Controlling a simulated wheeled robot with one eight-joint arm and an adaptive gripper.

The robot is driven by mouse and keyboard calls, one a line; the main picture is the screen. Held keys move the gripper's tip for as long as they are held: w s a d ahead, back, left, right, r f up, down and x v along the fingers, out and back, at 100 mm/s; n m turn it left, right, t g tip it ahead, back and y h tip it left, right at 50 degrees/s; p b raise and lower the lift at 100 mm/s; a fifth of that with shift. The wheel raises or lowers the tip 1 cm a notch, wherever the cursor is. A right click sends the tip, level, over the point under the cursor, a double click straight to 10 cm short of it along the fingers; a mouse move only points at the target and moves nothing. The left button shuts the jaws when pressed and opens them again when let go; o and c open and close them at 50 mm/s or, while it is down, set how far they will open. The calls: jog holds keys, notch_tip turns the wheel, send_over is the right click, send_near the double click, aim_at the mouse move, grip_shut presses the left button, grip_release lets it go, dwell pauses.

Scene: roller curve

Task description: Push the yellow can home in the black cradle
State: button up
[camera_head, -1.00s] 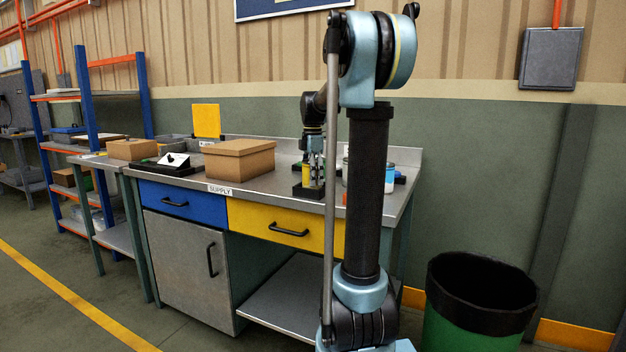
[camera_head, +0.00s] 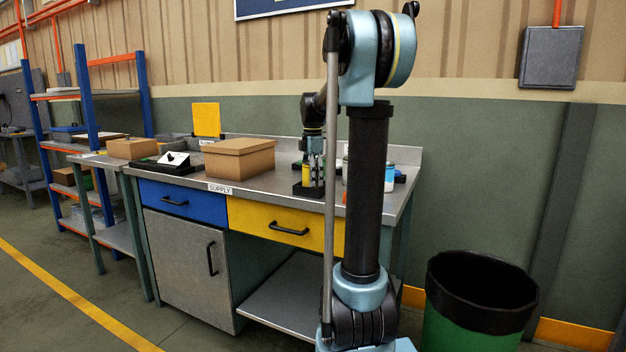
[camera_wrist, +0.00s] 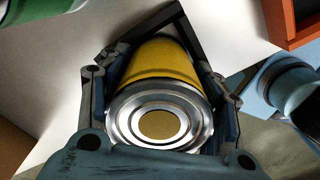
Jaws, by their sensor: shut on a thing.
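The yellow can (camera_wrist: 160,62) is between the fingers of my gripper (camera_wrist: 160,95) in the wrist view, its silver end facing the camera. My gripper is shut on the can. In the head view my gripper (camera_head: 313,172) is over the counter, with a bit of the yellow can (camera_head: 306,172) showing between its fingers. The black cradle (camera_head: 302,190) sits on the counter right below the gripper. A dark edge of the cradle (camera_wrist: 178,14) shows beyond the can in the wrist view. How deep the can sits in the cradle is hidden.
A cardboard box (camera_head: 240,160) stands left of the cradle on the counter. A white and blue can (camera_head: 390,178) stands to the right, partly behind my arm. In the wrist view a green object (camera_wrist: 35,8) is at upper left and an orange-red one (camera_wrist: 295,20) at upper right.

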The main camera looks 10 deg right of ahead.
jog(key=shift+f, duration=0.1)
dwell(0.3)
jog(key=o, duration=1.2)
jog(key=o, duration=0.5)
jog(key=shift+c, duration=0.2)
jog(key=shift+w, duration=0.1)
jog(key=shift+r, duration=4.5)
